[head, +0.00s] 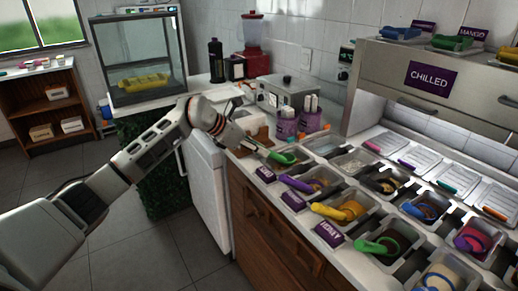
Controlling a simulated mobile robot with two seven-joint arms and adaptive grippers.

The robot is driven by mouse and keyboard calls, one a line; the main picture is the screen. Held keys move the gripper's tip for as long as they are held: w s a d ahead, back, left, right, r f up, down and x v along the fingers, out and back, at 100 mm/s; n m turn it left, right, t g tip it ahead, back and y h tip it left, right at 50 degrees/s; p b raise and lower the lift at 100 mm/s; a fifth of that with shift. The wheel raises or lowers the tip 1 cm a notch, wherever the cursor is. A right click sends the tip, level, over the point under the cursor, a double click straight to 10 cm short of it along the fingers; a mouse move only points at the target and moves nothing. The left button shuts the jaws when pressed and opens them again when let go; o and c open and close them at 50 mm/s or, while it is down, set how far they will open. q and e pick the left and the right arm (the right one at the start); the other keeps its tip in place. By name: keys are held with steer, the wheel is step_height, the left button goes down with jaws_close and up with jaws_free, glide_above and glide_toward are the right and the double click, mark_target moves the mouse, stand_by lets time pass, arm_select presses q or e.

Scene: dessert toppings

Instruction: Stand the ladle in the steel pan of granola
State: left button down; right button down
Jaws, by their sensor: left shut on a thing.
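Steel pans sit in rows in the counter. One holds pale, crumbly bits (354,161); another, with a purple-handled ladle (298,183), holds something brownish. I cannot tell which pan holds granola, as the labels are mostly too small to read. My right gripper is not in view.
Yellow (338,212) and green (377,246) ladles lie in nearer pans. Purple tubs (286,124) and a steel appliance (288,92) stand behind my gripper. Purple label blocks (329,234) line the front edge. A chilled cabinet (432,77) overhangs the back right.

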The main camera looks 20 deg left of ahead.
arm_select(q)
steer(key=shift+r, duration=0.1)
steer(key=shift+f, duration=0.2)
stand_by(0.4)
steer(key=shift+f, duration=0.8)
stand_by(0.4)
steer(key=shift+r, duration=0.1)
stand_by(0.3)
